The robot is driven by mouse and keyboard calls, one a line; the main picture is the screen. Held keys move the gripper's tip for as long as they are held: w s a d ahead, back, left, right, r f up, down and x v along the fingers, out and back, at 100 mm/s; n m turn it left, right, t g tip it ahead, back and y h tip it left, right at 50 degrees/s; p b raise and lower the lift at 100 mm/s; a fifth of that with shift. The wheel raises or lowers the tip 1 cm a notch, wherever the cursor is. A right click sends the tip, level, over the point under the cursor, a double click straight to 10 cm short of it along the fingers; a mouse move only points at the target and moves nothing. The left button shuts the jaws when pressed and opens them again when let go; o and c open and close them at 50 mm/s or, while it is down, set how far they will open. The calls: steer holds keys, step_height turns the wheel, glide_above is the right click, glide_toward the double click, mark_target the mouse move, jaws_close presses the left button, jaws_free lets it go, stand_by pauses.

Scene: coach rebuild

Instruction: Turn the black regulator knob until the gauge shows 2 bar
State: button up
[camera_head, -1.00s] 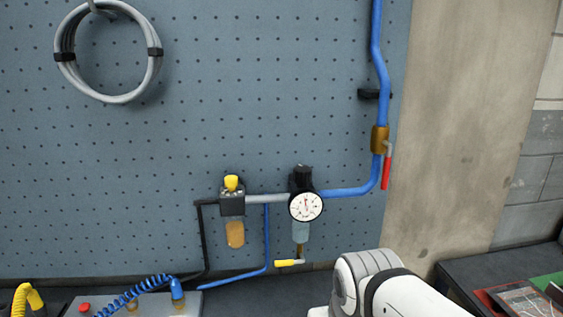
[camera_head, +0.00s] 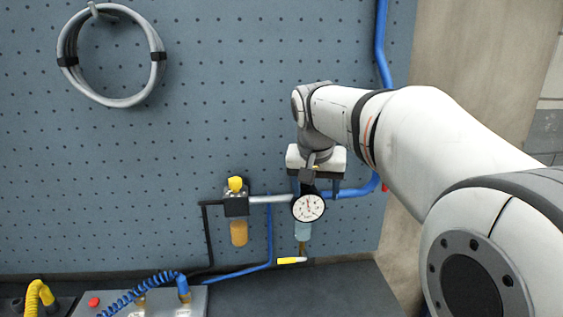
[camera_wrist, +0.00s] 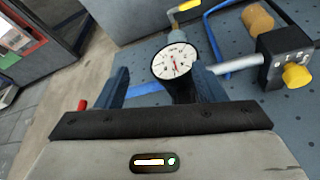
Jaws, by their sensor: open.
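The round white pressure gauge (camera_head: 308,208) sits on the front of the regulator on the pegboard. Its needle is visible, but the scale is too small to read. The black regulator knob (camera_head: 308,188) on top is mostly hidden by my gripper (camera_head: 318,187) in the head view. In the wrist view the gauge (camera_wrist: 175,61) shows beyond the jaws, with the dark regulator body (camera_wrist: 183,90) below it. My gripper (camera_wrist: 160,88) is open, its two fingers on either side of the regulator's top. I cannot tell whether they touch the knob.
A blue pipe (camera_head: 352,191) runs right from the regulator. A yellow-topped unit (camera_head: 236,205) stands to its left, joined by a grey pipe. A yellow-handled drain valve (camera_head: 291,260) hangs below. A red lever (camera_wrist: 82,105) shows near the left finger.

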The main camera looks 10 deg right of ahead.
steer(key=w+a+r+m+p, duration=0.15)
steer(key=w+r, duration=0.35)
steer(key=w, duration=0.5)
steer(key=shift+m+h, duration=0.25)
steer(key=shift+h, duration=0.15)
steer(key=x, duration=0.2)
steer(key=p+x, duration=0.1)
steer(key=x, duration=0.4)
steer(key=shift+w+d+f+p, duration=0.15)
steer(key=shift+d+f+p, duration=0.15)
steer(key=shift+d+p, duration=0.1)
steer(key=shift+c, duration=0.2)
steer(key=c, duration=0.9)
